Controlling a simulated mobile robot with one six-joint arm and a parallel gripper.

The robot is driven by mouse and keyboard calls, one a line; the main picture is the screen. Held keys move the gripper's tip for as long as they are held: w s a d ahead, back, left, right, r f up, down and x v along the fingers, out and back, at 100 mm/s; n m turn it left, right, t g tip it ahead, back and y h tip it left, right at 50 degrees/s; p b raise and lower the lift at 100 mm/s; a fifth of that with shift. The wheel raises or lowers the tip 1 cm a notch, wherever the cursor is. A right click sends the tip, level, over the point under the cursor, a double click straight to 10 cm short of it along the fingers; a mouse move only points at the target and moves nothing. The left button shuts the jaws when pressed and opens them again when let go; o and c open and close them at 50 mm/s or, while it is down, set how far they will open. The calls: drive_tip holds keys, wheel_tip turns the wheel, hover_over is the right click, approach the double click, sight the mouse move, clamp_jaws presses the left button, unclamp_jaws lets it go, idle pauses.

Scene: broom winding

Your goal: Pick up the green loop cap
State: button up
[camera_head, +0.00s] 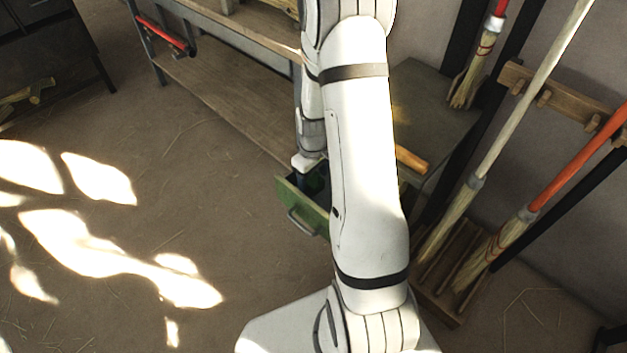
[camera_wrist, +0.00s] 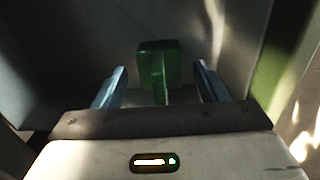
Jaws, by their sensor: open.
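The green loop cap (camera_wrist: 158,58) shows in the wrist view as a squarish green block with a narrow upright part toward me. It lies in a dark grey box-like space that matches the open green drawer (camera_head: 300,207) in the head view. My gripper (camera_wrist: 161,67) is open, with one finger on each side of the cap in the picture. Gaps show between the cap and both fingers, and the cap is not held. In the head view my gripper reaches down into the drawer, and my arm hides part of the drawer.
A wooden shelf bench (camera_head: 225,95) stands behind the drawer. Brooms lean at the right in a slatted wooden rack (camera_head: 440,300), below a wall peg rail (camera_head: 560,100). Drawer walls (camera_wrist: 235,45) surround the gripper closely.

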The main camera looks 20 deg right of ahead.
drive_tip(key=c, duration=1)
drive_tip(key=shift+r, duration=0.1)
drive_tip(key=shift+c, duration=0.2)
